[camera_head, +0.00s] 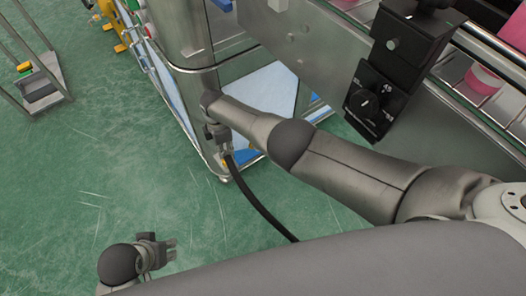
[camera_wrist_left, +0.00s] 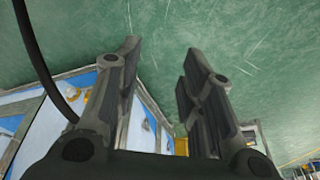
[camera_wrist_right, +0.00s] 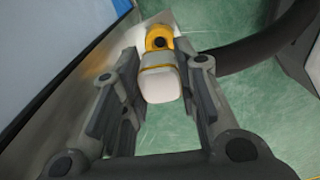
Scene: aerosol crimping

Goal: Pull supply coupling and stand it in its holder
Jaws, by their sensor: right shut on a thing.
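My right gripper (camera_head: 227,153) reaches to the corner of the machine frame and is shut on the supply coupling. In the right wrist view, the coupling (camera_wrist_right: 160,82) shows a pale block with a yellow collar between the fingers of the right gripper (camera_wrist_right: 163,95). A black hose (camera_head: 262,208) curves down from the coupling; it also shows in the right wrist view (camera_wrist_right: 250,52). Whether the coupling is still seated on a port is hidden. My left gripper (camera_head: 168,250) is low at the bottom left, open and empty. I cannot make out the holder.
The metal machine frame (camera_head: 188,45) has blue and white lower panels (camera_head: 262,95). A black control box with a dial (camera_head: 372,102) hangs at the right. A small cart (camera_head: 42,85) stands far left. The green floor (camera_head: 100,170) is clear at left.

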